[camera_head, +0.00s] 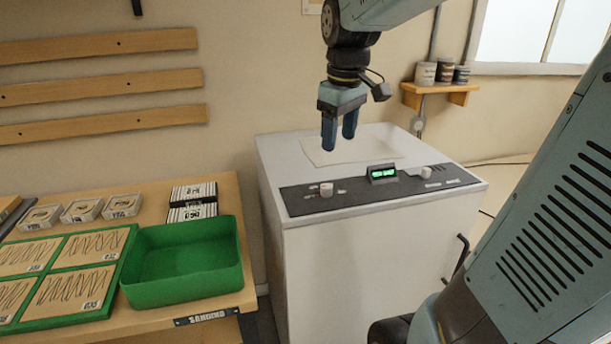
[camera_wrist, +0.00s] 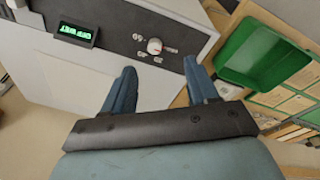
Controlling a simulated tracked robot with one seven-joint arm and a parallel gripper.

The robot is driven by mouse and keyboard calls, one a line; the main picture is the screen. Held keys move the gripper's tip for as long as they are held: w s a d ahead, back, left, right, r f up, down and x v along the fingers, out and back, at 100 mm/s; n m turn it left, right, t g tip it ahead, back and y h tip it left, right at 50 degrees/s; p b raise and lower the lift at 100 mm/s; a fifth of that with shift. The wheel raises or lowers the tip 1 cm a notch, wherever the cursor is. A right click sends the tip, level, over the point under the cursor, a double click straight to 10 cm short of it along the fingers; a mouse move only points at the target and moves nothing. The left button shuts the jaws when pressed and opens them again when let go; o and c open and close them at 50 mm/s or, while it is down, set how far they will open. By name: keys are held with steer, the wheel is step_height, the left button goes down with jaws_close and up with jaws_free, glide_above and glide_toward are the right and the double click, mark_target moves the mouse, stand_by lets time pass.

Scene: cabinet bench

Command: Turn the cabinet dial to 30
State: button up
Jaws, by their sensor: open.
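The white cabinet (camera_head: 350,255) stands in the middle of the head view, with a dark control panel (camera_head: 350,196) along its top front edge. The labels are too small to read surely. A green-lit display (camera_head: 383,173) is at the panel's middle. My gripper (camera_head: 339,138) is open and empty, pointing down above the cabinet top, above and behind the dial, apart from it.
A second knob (camera_head: 426,172) is on the panel's right. A wooden bench at left holds a green bin (camera_head: 185,262), sanding boards (camera_head: 62,270) and small boxes (camera_head: 193,201). A wall shelf (camera_head: 440,93) with cans is at the back right. A paper sheet (camera_head: 350,150) lies on the cabinet top.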

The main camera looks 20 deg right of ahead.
steer(key=n+g, duration=0.1)
steer(key=n, duration=0.1)
glide_above(326, 185)
steer(key=s, duration=0.2)
steer(key=f, duration=0.1)
steer(key=w, duration=0.2)
steer(key=shift+n+g, duration=0.4)
step_height(326, 185, down, 14)
steer(key=shift+s+f, duration=0.1)
steer(key=shift+f, duration=0.05)
steer(key=c, duration=1)
